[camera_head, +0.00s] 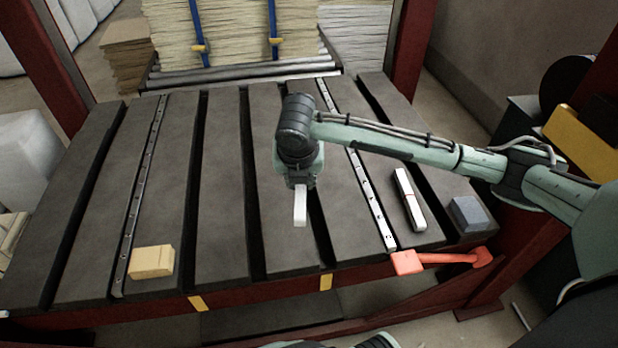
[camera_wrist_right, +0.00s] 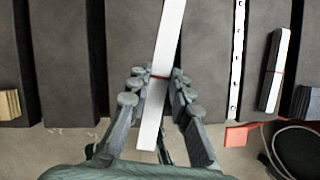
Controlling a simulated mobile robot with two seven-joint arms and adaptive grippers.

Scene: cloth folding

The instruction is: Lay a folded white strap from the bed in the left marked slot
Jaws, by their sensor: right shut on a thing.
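My right gripper (camera_head: 299,182) is above the middle of the dark slatted bed (camera_head: 222,200). It is shut on a folded white strap (camera_head: 300,207). In the wrist view the strap (camera_wrist_right: 172,40) sits between the fingers (camera_wrist_right: 159,85), with a thin red band at the grip; it sticks out both ways. Another white strap (camera_head: 409,200) with a red band lies at the bed's right, also in the wrist view (camera_wrist_right: 273,70). The left marked slot (camera_head: 192,200) runs toward a yellow mark (camera_head: 198,303) and appears empty. My left gripper is not in view.
A second yellow mark (camera_head: 326,282) is on the front edge. A tan block (camera_head: 152,262) lies front left and a grey block (camera_head: 468,214) front right. A red-orange handle (camera_head: 440,260) is at the front edge. Perforated metal rails (camera_head: 142,190) cross the bed. Stacked sheets (camera_head: 237,40) stand behind.

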